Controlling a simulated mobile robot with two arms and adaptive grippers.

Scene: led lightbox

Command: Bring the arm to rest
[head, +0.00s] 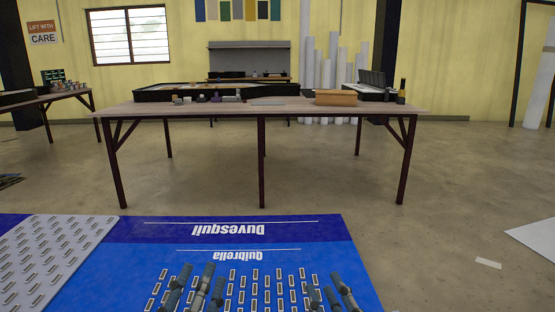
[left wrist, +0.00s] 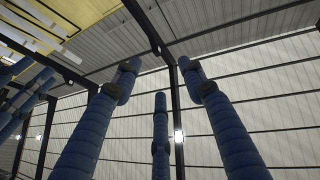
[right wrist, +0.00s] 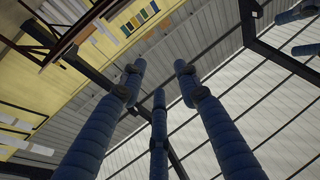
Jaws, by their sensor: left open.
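My left gripper (head: 195,285) is at the bottom centre of the head view, above the blue panel. In the left wrist view its fingers (left wrist: 160,80) point upward and stand apart, with nothing between them. My right gripper (head: 333,295) is to its right, near the panel's lower right edge. In the right wrist view its fingers (right wrist: 160,82) also stand apart and empty, pointing up. The two grippers are separate. The blue panel (head: 200,262) carries upside-down "Duvesquil" and "Quibrella" lettering and rows of small light modules.
A pale panel (head: 75,228) with many modules adjoins the blue panel on the left. A long wooden table (head: 230,109) stands beyond, bearing a wooden box (head: 336,98) and dark trays. A white sheet (head: 535,240) lies on the floor at right. Open concrete floor lies between.

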